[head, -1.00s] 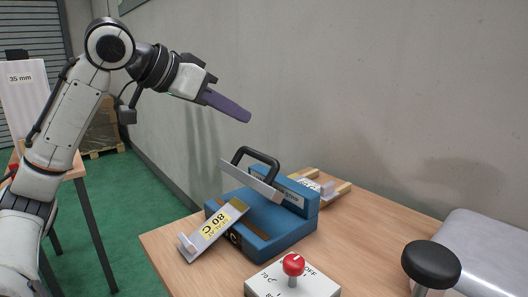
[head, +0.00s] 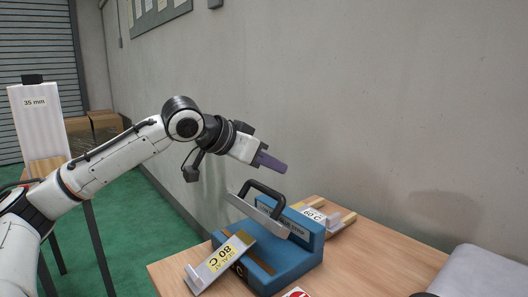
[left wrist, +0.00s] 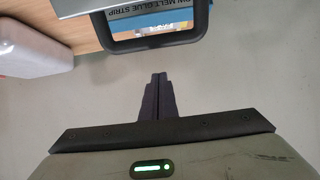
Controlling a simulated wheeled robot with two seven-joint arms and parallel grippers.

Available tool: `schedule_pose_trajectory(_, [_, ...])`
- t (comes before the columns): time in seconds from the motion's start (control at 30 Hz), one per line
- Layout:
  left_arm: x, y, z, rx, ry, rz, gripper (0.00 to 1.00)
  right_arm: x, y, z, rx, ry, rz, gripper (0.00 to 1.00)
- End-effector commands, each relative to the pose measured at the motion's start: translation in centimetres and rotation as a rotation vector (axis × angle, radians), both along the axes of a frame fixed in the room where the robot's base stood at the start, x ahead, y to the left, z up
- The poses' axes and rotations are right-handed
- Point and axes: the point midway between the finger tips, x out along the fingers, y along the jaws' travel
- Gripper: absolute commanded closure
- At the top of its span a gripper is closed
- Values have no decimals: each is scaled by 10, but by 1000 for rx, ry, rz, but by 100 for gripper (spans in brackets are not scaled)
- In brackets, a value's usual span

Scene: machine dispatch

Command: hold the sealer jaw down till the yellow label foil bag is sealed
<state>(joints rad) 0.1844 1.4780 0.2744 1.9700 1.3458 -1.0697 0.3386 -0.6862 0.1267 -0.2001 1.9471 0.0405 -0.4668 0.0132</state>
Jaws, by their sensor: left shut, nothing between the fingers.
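The blue sealer (head: 290,262) stands on the wooden table with its metal jaw (head: 256,214) raised at a tilt. The jaw's black handle (head: 270,189) also shows at the top of the left wrist view (left wrist: 157,46). The foil bag with the yellow label (head: 224,259), marked 80 C, lies tilted at the sealer's front left side; whether its edge is under the jaw I cannot tell. My left gripper (head: 284,168) is shut and empty, just above the handle and apart from it. Its dark fingers show closed together in the left wrist view (left wrist: 159,76).
Behind the sealer lies a piece labelled 60 C (head: 313,214) on a wooden stand. The wall (head: 400,100) is close behind the table. A red knob (head: 296,292) shows at the bottom edge. A grey-white padded thing (head: 480,272) is at right.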

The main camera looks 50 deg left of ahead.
Motion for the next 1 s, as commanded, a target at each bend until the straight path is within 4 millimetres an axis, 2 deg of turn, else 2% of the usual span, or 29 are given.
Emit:
schedule_pose_trajectory(0.03, [-4, -2, -8, -10, -5, -5, 100, 0, -1, -10, -2, 0, -1, 66])
schedule_pose_trajectory(0.2, [-15, 0, -16, -8, -6, -1, 100, 0, -1, -19, -8, 7, 4, 66])
schedule_pose_trajectory(0.5, [-29, 2, -24, -4, -4, -1, 100, 5, 7, -11, 2, -14, 18, 66])
schedule_pose_trajectory(1.0, [-28, -3, -25, -6, -18, -11, 100, 4, 7, -14, 0, -8, 17, 66])
